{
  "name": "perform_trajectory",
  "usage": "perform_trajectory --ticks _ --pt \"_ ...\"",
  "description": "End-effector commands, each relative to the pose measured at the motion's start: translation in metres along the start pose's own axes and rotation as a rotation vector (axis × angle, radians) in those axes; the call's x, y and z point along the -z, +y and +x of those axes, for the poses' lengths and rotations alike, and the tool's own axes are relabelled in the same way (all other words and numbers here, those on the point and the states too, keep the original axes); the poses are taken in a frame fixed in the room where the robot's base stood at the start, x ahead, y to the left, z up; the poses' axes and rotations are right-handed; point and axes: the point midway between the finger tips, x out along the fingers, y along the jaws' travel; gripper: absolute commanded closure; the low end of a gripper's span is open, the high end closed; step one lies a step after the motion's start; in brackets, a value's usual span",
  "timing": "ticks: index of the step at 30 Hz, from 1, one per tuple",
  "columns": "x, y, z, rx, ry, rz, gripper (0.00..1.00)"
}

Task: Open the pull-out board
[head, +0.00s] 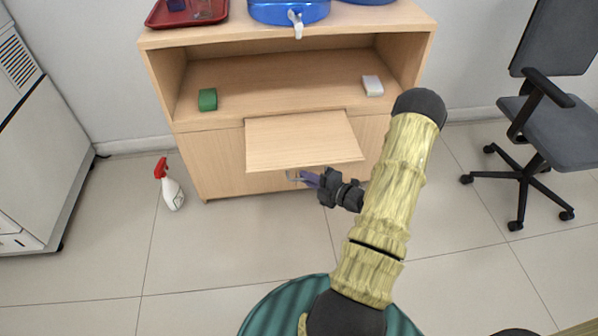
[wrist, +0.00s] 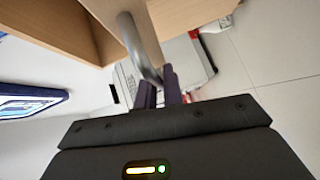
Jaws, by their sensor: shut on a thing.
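The pull-out board (head: 300,140) is a light wood panel sticking out from the front of a wooden cabinet, below its open shelf. A metal bar handle (head: 293,177) shows at the board's front edge. My gripper (head: 308,178) is at this handle, its purple fingers shut on it. In the wrist view the grey handle (wrist: 138,45) runs down from the wood to between the fingers (wrist: 160,88). The fingers partly hide the handle's end.
The cabinet (head: 225,165) holds a green block (head: 207,99) and a white block (head: 372,85) on its shelf. A spray bottle (head: 170,187) stands on the floor at left. An office chair (head: 540,125) stands at right. The floor before the board is largely clear.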

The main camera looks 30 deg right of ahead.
Motion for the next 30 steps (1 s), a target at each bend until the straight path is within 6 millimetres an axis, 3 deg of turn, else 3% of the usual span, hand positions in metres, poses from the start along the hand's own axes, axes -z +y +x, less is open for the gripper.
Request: perform_trajectory --ticks 11,12,15,25,30 --pt "0.0 -0.001 -0.003 0.0 -0.004 0.0 1.0" --pt "0.0 -0.001 -0.003 0.0 -0.004 0.0 0.89" --pt "0.0 -0.001 -0.003 0.0 -0.003 0.0 0.69" --pt "0.001 0.0 -0.003 0.0 -0.002 0.0 0.69" --pt "0.0 0.001 -0.018 0.0 -0.005 0.001 0.69"
